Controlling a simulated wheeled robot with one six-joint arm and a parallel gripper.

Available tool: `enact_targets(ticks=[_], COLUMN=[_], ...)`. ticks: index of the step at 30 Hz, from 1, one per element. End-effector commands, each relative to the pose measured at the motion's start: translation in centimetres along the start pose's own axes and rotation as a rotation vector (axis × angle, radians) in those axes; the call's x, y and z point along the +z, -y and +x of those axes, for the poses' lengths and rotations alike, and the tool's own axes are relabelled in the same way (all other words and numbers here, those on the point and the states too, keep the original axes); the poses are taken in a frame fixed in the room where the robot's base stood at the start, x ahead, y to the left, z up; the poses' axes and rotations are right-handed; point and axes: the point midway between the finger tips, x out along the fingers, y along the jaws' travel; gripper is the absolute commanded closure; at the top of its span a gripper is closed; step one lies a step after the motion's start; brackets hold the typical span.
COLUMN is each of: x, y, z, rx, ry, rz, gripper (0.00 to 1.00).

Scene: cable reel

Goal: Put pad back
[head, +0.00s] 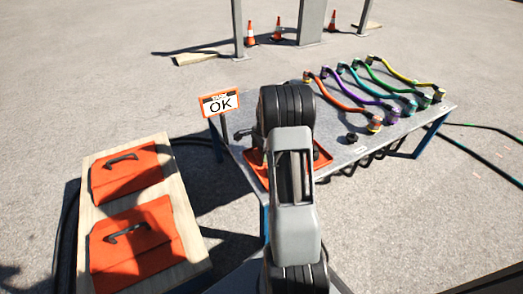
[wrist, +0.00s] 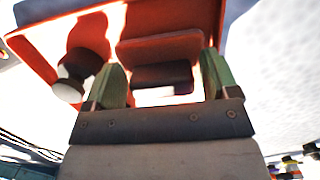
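An orange-red pad-like block (wrist: 160,47) with a dark lower part (wrist: 162,77) shows in the wrist view, in front of an orange tray (wrist: 40,42). My gripper (wrist: 163,72) has its two green fingers wide apart, one at each side of the dark part. A slim bright gap shows between the dark part and the right finger; contact at the left finger is unclear. In the head view my arm hides the gripper and most of the orange tray (head: 322,157) on the metal table (head: 345,150).
A small black-and-white cylinder (wrist: 72,75) is left of the fingers. Several coloured cables (head: 345,95) and a black ring (head: 351,138) lie on the table. An OK sign (head: 220,103) stands at its left corner. A wooden stand (head: 190,245) holds two orange handled covers (head: 130,240).

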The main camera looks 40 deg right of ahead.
Motion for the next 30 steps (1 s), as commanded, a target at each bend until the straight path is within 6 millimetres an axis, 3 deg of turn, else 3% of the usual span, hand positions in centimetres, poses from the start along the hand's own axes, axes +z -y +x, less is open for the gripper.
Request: enact_targets(ticks=[11,30], x=[0.0,0.0], y=[0.0,0.0], z=[-0.4,-10.8], rx=[-0.001,-0.002], ry=[0.0,-0.001], rz=[0.0,0.0], gripper=[0.11,0.11])
